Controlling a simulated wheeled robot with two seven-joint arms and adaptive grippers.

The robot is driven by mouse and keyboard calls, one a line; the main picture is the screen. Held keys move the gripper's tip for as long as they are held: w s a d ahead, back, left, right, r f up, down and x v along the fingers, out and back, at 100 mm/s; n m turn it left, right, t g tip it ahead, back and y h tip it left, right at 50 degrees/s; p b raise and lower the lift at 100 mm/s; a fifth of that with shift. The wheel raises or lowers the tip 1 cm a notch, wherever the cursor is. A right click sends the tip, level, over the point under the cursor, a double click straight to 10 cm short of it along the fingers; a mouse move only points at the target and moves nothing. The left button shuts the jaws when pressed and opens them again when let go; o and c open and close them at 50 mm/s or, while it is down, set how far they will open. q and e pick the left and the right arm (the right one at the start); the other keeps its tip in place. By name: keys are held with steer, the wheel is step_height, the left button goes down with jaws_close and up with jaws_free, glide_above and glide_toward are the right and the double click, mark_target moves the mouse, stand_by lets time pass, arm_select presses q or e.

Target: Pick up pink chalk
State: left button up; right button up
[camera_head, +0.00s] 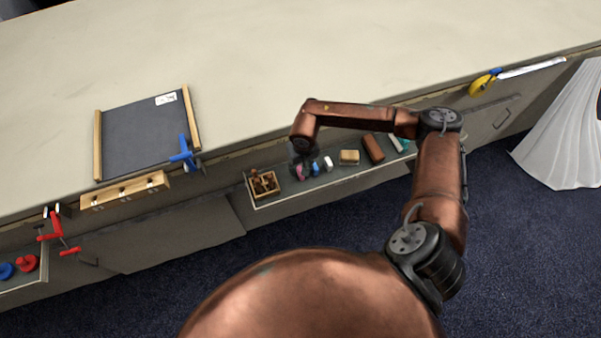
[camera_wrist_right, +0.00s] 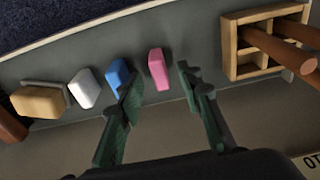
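The pink chalk (camera_wrist_right: 159,69) lies on the grey floor of an open drawer. In the right wrist view it sits between and just beyond the fingertips of my right gripper (camera_wrist_right: 160,84), which is open and empty. The left finger is close to the blue chalk (camera_wrist_right: 118,74) beside the pink one. In the head view the pink chalk (camera_head: 300,171) shows just below my right gripper (camera_head: 303,163), partly covered by it. My left gripper is not in view.
The drawer (camera_head: 335,177) also holds a white piece (camera_wrist_right: 84,88), a tan block (camera_head: 349,157), a brown block (camera_head: 373,148) and a wooden divided box (camera_head: 263,185) close to the right finger. The table edge overhangs behind. A blackboard (camera_head: 147,135) lies on the table.

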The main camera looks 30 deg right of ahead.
step_height(320, 180, down, 4)
steer(key=shift+w+d+r, duration=0.1)
steer(key=shift+w+r, duration=0.05)
steer(key=shift+r, duration=0.1)
steer(key=shift+c, duration=0.6)
jaws_close()
